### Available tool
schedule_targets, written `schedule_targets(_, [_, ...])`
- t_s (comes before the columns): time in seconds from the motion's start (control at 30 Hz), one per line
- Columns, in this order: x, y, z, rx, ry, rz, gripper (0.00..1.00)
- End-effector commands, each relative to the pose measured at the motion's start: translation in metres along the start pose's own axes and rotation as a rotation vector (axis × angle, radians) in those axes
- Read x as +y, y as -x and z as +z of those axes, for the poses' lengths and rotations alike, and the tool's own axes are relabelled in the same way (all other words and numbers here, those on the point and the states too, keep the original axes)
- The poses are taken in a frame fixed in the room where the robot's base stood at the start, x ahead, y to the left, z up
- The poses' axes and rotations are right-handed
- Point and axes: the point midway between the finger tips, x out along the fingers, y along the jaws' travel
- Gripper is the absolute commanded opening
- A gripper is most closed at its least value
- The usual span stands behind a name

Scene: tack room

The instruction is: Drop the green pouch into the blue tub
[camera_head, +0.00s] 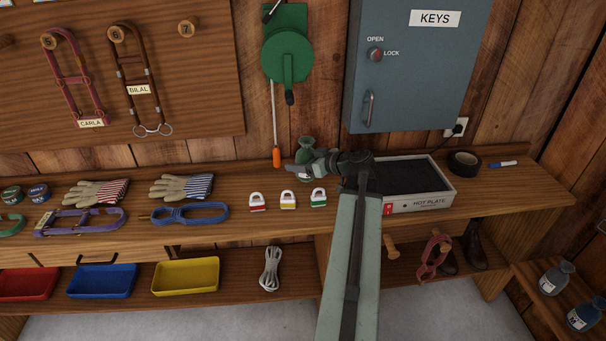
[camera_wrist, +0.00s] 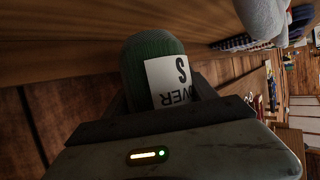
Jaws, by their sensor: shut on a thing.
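The green pouch (camera_head: 305,148) is at the back of the workbench, partly hidden behind my gripper (camera_head: 303,167). In the wrist view the green pouch (camera_wrist: 140,50) sits between my fingers, with a white label carrying partly visible black letters. My gripper is shut on it. I cannot tell whether the pouch touches the bench top. The blue tub (camera_head: 101,281) is an open, shallow tray on the lower shelf at the left, between a red tub and a yellow tub. It looks empty.
The red tub (camera_head: 28,284) and yellow tub (camera_head: 186,275) flank the blue one. Padlocks (camera_head: 288,200), gloves (camera_head: 181,186) and a blue halter (camera_head: 190,213) lie on the bench (camera_head: 240,228). A hot plate (camera_head: 420,189) is right of my gripper.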

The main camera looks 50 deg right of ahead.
Motion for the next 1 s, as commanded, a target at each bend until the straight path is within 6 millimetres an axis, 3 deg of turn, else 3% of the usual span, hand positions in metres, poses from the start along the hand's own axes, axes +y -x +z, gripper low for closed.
schedule_targets(0.03, [0.000,-0.006,0.014,0.000,0.000,0.000,0.19])
schedule_targets(0.17, [0.000,-0.013,0.032,0.000,0.000,0.000,0.19])
schedule_targets(0.53, [0.000,-0.014,0.032,0.000,0.000,-0.001,0.19])
schedule_targets(0.57, [-0.001,-0.013,0.031,0.000,0.000,-0.001,0.71])
schedule_targets(0.6, [-0.001,-0.013,0.030,0.000,0.000,-0.001,0.82])
schedule_targets(0.63, [-0.001,-0.013,0.030,0.000,0.001,-0.001,0.88])
schedule_targets(1.0, [-0.001,-0.010,0.024,0.000,0.001,-0.001,0.88])
